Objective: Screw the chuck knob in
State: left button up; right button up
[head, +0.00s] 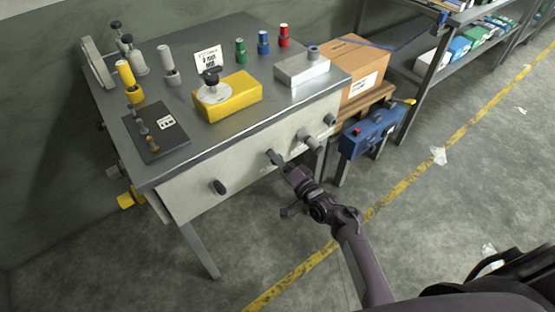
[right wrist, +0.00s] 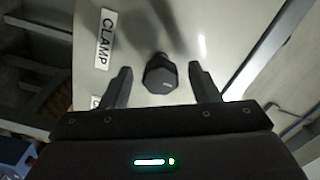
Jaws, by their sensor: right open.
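A black faceted knob (right wrist: 160,74) faces the right wrist camera on the pale front panel. It sits between the spread fingers of my right gripper (right wrist: 163,84), with a gap on each side. The head view shows this right gripper (head: 279,160) at the middle of the bench's front panel, its fingers towards the panel. I cannot read a name for this knob; one label near it is mostly hidden by a finger. My left gripper is not in view.
The panel also carries a knob (head: 218,187) at left and knobs (head: 308,138) at right. A CLAMP label (right wrist: 105,40) is beside the faced knob. A yellow block (head: 236,99) and a grey block (head: 302,70) stand on the bench. A blue box (head: 372,134) is at right.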

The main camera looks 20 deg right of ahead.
jog(key=v, duration=0.6)
jog(key=shift+s+d, duration=0.15)
jog(key=shift+s, duration=0.2)
jog(key=s+a+f+n+g+h, duration=0.1)
jog(key=s+f+n+g, duration=0.15)
jog(key=s+f, duration=0.55)
jog(key=s+a+f+n+g+h, duration=0.1)
jog(key=s+f+g, duration=0.2)
jog(key=f, duration=0.8)
jog(key=s+a+f+n+g+h, duration=0.1)
jog(key=s+f+n+g, duration=0.15)
jog(key=s+f, duration=0.55)
jog(key=s+d+f+n+g+h, duration=0.1)
jog(key=s+f, duration=0.3)
jog(key=s, duration=0.4)
jog(key=s+d+f+n+g+h, duration=0.1)
jog(key=s+d+f+n+g, duration=0.1)
jog(key=s, duration=0.5)
jog(key=s+d+f+n+g+h, duration=0.1)
jog(key=s+d+f+n+g, duration=0.1)
jog(key=s+f+g, duration=0.3)
jog(key=s+d+f, duration=0.1)
jog(key=s+f, duration=0.1)
jog(key=s, duration=0.1)
jog(key=shift+s+f+n, duration=0.3)
